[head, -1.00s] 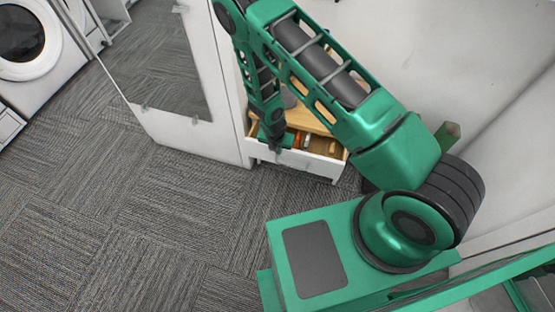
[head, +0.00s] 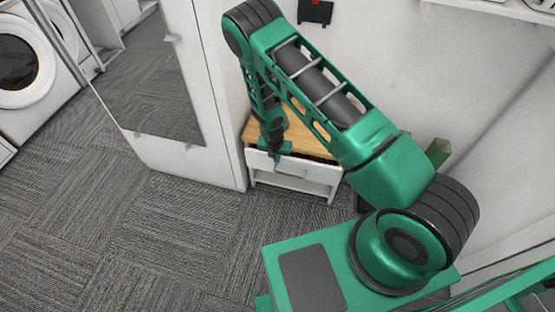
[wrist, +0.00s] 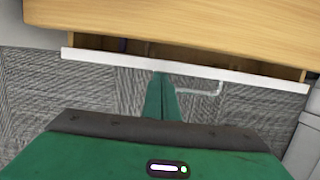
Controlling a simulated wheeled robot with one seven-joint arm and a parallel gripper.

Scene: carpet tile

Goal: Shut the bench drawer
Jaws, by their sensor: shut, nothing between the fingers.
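The bench (head: 303,143) has a light wooden top and stands against the white wall in the head view. Its white drawer (head: 318,174) is open only a little. In the wrist view the drawer's white front edge (wrist: 240,75) stands slightly out from the wooden top (wrist: 220,25), with a narrow dark gap between them. A pale bar handle (wrist: 207,90) is on the front's outer side. My gripper (wrist: 160,80) is shut and empty, its fingertips at the drawer front, left of the handle. Whether they touch it I cannot tell. My gripper also shows in the head view (head: 276,158).
A white cabinet or door with a mirror (head: 150,85) stands close to the bench's left side. Washing machines (head: 25,65) are at the far left. The carpet (head: 140,240) in front of the bench is clear.

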